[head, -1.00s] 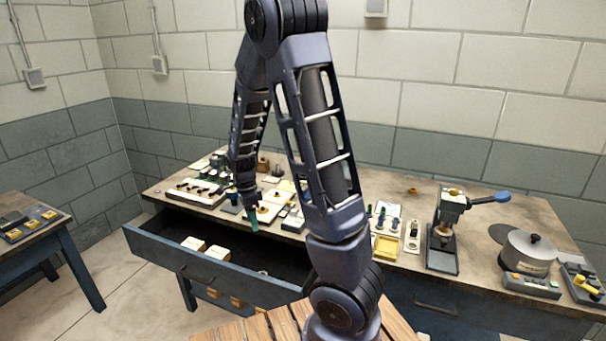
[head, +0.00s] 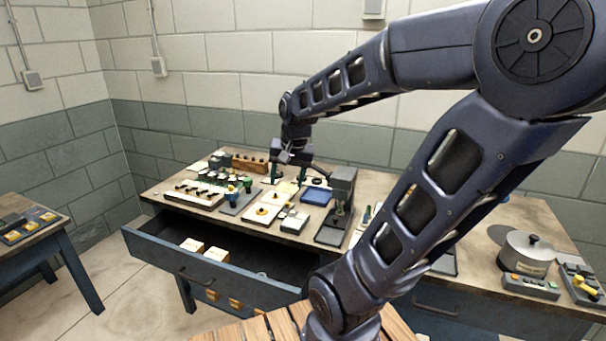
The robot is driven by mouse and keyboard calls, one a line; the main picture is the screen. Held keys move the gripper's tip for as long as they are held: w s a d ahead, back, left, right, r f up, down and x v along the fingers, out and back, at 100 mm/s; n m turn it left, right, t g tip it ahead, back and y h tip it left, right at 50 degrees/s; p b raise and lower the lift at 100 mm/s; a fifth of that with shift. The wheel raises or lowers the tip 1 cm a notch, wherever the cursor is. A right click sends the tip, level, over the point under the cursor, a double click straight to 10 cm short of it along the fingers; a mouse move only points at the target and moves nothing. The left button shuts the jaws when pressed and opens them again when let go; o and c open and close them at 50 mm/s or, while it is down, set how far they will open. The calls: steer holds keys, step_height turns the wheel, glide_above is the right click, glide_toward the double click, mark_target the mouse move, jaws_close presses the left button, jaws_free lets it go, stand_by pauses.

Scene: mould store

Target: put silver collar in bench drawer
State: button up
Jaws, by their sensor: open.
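The bench drawer (head: 215,267) is pulled open at the front left of the bench. Inside it, toward its right end, lies a small silver-grey piece (head: 262,274), partly cut off by the drawer front; it looks like the silver collar but is too small to be sure. No other silver collar can be made out among the bench parts. My gripper (head: 288,172) is open, pointing down over the back middle of the bench, with green fingertips apart. Nothing shows clearly between the fingers. It is well behind and above the drawer.
Two pale boxes (head: 192,245) sit in the drawer. A round pot (head: 528,252) stands right. My arm hides the bench's right middle.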

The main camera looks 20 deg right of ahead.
steer(key=s+d+r+n+t+h, duration=0.1)
steer(key=s+d+r+n, duration=0.1)
steer(key=s, duration=0.4)
steer(key=shift+s+r+n+t, duration=0.4)
steer(key=shift+r+n, duration=0.45)
steer(key=shift+n, duration=0.45)
